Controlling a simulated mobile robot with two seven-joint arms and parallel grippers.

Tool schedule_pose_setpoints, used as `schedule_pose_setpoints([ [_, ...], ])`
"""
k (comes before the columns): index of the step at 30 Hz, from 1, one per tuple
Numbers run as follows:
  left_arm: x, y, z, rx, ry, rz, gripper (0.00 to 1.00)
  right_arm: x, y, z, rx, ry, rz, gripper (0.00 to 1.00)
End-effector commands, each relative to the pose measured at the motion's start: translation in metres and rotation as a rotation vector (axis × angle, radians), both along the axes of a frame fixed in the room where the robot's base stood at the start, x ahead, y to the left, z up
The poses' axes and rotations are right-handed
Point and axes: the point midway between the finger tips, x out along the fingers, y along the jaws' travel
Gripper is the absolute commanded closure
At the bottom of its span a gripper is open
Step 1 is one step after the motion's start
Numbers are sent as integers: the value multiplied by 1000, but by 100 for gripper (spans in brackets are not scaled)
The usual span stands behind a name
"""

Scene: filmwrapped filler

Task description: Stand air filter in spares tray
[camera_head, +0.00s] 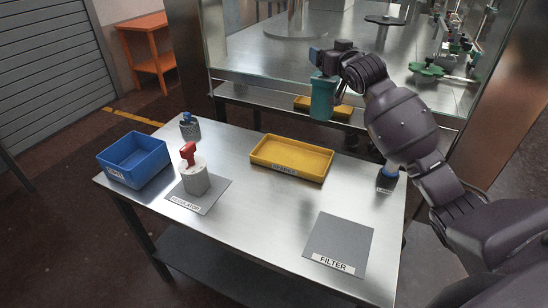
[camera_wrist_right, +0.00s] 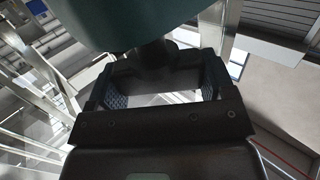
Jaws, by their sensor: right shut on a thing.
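The air filter is a teal cylinder (camera_head: 322,98) with a dark top, held about upright in the air in the head view. My right gripper (camera_head: 331,68) is shut on it near its upper part. In the right wrist view the teal body (camera_wrist_right: 130,22) fills the top, beyond the gripper jaws (camera_wrist_right: 162,75). The spares tray is a shallow yellow tray (camera_head: 255,160) with a label on its front, lying empty on the metal table. The filter appears above and behind the tray's right side, apart from it. My left gripper is not in view.
A grey mat labelled FILTER (camera_head: 342,240) lies bare at front right. A regulator with a red top (camera_head: 195,178) stands on another mat. A blue bin (camera_head: 134,160), a dark cup (camera_head: 190,130) and a small dark container (camera_head: 387,180) stand near the edges. The table's middle is clear.

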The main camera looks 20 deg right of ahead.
Motion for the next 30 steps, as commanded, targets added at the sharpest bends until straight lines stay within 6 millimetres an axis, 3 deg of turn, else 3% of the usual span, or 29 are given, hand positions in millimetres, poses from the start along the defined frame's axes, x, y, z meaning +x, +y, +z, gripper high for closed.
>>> schedule_pose_setpoints([
  [8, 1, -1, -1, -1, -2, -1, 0, 2, -1, -12, 0, -2, 17, 91],
  [24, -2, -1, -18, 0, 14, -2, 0, 2, 0, -119, 1, 0, 18, 91],
  [30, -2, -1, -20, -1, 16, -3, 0, 2, 0, -140, 0, -3, 18, 91],
])
